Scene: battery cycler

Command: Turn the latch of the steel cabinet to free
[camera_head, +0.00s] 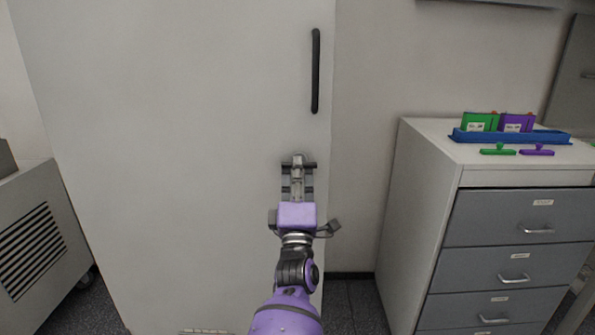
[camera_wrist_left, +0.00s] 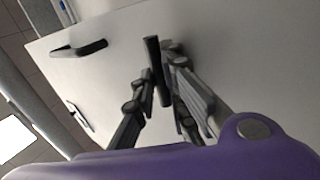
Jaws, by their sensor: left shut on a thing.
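The steel cabinet (camera_head: 180,120) is tall and light grey and fills the left and middle of the head view. Its door has a black vertical handle (camera_head: 316,72); a black handle also shows in the left wrist view (camera_wrist_left: 80,48). Below the handle, my left gripper (camera_head: 298,168) is at the door's right edge, shut on the latch. In the left wrist view the dark latch bar (camera_wrist_left: 154,62) stands between the two fingers of the gripper (camera_wrist_left: 157,95). The fingers hide much of the latch in the head view. My right gripper is out of view.
A grey drawer cabinet (camera_head: 430,170) stands at right, with a blue tray (camera_head: 512,137) holding green and purple packs on top. A low vented unit (camera_head: 28,240) stands at left. A strip of bare wall separates the steel cabinet from the drawers.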

